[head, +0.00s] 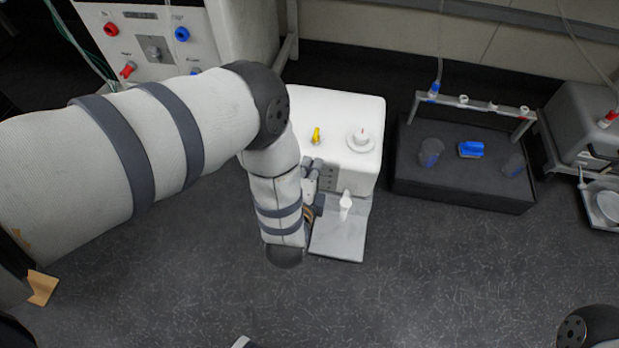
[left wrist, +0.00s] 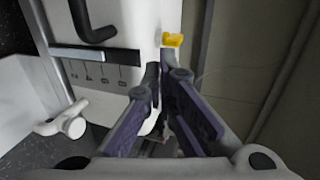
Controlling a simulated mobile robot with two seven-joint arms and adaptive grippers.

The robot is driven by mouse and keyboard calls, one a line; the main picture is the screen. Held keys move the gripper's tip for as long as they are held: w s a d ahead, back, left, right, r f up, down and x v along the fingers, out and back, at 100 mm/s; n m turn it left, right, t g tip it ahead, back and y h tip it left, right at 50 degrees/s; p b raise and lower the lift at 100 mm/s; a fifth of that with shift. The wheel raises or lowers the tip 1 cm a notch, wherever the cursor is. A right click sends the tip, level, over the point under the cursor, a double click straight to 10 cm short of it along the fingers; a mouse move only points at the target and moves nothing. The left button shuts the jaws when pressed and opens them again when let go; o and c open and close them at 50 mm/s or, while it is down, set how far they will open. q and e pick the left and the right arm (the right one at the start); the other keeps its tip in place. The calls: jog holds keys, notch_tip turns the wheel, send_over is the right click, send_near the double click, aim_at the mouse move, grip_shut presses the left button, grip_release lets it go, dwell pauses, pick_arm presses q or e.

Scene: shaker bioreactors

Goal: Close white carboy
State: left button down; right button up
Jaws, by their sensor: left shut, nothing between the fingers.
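The white carboy (head: 318,104) stands upright near the middle of the head view. A round white cap (head: 360,139) and a small yellow valve (head: 317,135) are on its top. A white tap (head: 346,205) sticks out of its front, above a light grey plate. My left gripper (head: 313,172) is at the carboy's front left edge, beside the tap, partly hidden by my arm. In the left wrist view its fingers (left wrist: 160,76) are shut and empty, below the yellow valve (left wrist: 172,40). The tap also shows there (left wrist: 62,124). Contact with the carboy cannot be told.
A dark grey tray-like unit (head: 455,190) with a rail, beakers and a blue item stands at right. A white control unit (head: 155,45) with red and blue knobs stands at upper left. A grey machine (head: 585,120) is at far right. The dark floor in front is clear.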

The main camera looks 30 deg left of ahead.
aim_at(315, 155)
pick_arm(q)
jog(key=x, duration=0.2)
jog(key=b+x, duration=0.1)
jog(key=x, duration=0.1)
jog(key=shift+w+r, duration=0.1)
jog(key=shift+r, duration=0.2)
jog(key=shift+w+a+r, duration=0.1)
jog(key=shift+w+r, duration=0.05)
jog(key=shift+w, duration=0.3)
pick_arm(e)
jog(key=shift+s+d+f, duration=0.1)
jog(key=shift+s+f, duration=0.25)
jog(key=shift+f, duration=0.2)
